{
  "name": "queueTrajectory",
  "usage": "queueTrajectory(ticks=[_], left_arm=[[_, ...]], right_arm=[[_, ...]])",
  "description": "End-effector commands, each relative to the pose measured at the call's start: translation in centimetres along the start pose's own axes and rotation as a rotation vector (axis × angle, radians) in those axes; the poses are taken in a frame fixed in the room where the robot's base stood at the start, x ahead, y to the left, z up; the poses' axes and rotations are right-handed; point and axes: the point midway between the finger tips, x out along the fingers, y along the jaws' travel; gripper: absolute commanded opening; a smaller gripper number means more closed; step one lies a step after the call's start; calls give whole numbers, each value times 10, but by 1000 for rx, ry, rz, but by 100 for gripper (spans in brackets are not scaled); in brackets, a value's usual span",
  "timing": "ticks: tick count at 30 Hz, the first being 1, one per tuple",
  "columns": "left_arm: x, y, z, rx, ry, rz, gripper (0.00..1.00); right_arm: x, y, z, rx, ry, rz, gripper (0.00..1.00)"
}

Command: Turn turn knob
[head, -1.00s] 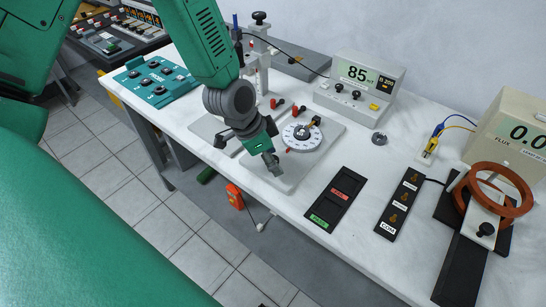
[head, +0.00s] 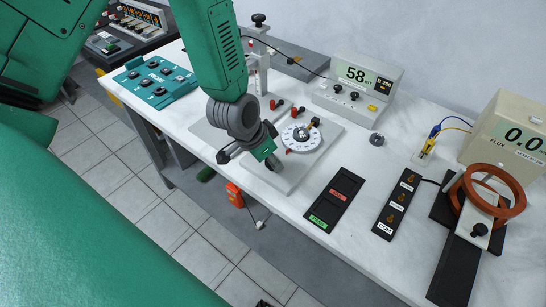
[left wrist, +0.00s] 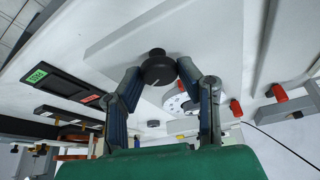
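The black turn knob (left wrist: 158,68), with a pale line on its face, shows in the left wrist view on a pale plate. My left gripper (left wrist: 160,70) has one finger on each side of the knob, its fingertips seemingly against it. In the head view my left gripper (head: 270,163) is low over the front of the light grey plate (head: 290,184) and hides the knob. The white dial (head: 300,138) with dark marks lies just right of it. A meter (head: 356,82) behind reads 58. My right gripper is not in view.
Red-capped posts (head: 281,103) stand close behind the dial. A black tray (head: 333,198) with red and green labels lies to the right. Beyond are a black strip (head: 398,205), copper-coloured rings (head: 486,188) and a flux meter (head: 512,138). A teal box (head: 155,83) is at the left.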

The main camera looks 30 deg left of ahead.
Motion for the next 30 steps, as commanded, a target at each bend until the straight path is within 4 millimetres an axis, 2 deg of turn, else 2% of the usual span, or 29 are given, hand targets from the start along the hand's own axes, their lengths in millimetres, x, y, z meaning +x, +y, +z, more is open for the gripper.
queueTrajectory(ticks=[1, 2, 10, 14, 17, 24, 30], left_arm=[[0, 0, 6, -2, -13, 1, 48], [0, 0, 5, -2, -12, 1, 51], [0, 0, 2, 1, -7, 1, 51], [-6, 0, 1, 1, -5, 0, 51], [-20, 0, 0, 1, -2, 0, 51], [-69, -1, 1, 0, -2, 0, 51], [-101, -2, 2, -1, -5, 1, 51]], right_arm=[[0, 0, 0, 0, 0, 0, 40], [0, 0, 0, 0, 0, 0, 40], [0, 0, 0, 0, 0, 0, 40], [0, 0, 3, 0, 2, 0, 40], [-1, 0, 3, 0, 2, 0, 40], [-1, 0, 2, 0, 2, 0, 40], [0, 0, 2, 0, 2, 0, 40]])
